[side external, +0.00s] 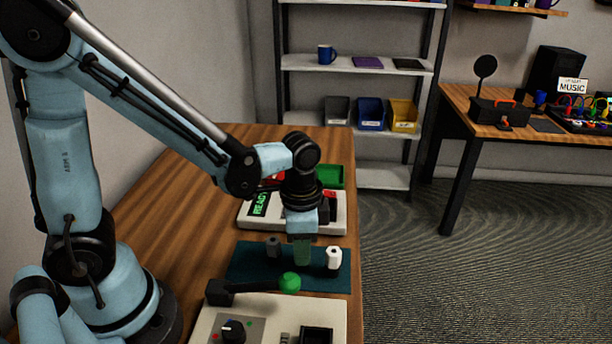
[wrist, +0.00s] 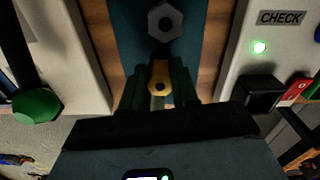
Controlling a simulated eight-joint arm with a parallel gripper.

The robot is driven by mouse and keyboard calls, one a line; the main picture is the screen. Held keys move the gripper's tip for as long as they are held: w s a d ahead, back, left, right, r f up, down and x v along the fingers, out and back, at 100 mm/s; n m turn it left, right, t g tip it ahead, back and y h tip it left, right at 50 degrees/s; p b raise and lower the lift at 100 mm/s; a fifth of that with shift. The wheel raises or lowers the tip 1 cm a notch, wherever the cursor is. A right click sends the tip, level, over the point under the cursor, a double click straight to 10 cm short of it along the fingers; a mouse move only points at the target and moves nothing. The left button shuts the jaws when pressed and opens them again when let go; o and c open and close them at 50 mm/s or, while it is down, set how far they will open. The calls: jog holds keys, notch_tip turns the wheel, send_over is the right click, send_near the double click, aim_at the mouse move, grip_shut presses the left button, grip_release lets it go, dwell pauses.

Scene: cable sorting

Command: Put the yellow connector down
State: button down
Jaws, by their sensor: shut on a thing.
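My gripper (side external: 303,262) is above the teal mat (side external: 250,274), its fingers pointing down at it. In the wrist view, the yellow connector (wrist: 160,72) is between the two dark green fingers of my gripper (wrist: 160,92), which are shut on it. In the side view the fingers hide the yellow connector, and I cannot tell whether it touches the mat. A dark grey connector (side external: 273,247) stands on the mat to the left of the fingers; it also shows as a grey hexagon in the wrist view (wrist: 165,20). A white connector (side external: 334,258) stands close on the right.
A device with a green-knobbed lever (side external: 289,282) stands on the near side of the mat. A pale box with a READY display (side external: 259,204) stands on the far side, with a green bin (side external: 331,177) behind it. The wooden table's (side external: 190,240) left part is bare.

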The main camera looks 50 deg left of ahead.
jog(key=shift+f, duration=0.1)
jog(key=c, duration=0.8)
grip_release()
jog(key=shift+c, duration=0.2)
notch_tip(320, 180, up, 12)
jog(key=s+a+n+t, duration=0.1)
jog(key=a+n+t, duration=0.5)
jog(key=n+t, duration=0.1)
jog(key=shift+f+n, duration=0.3)
jog(key=shift+f, duration=0.15)
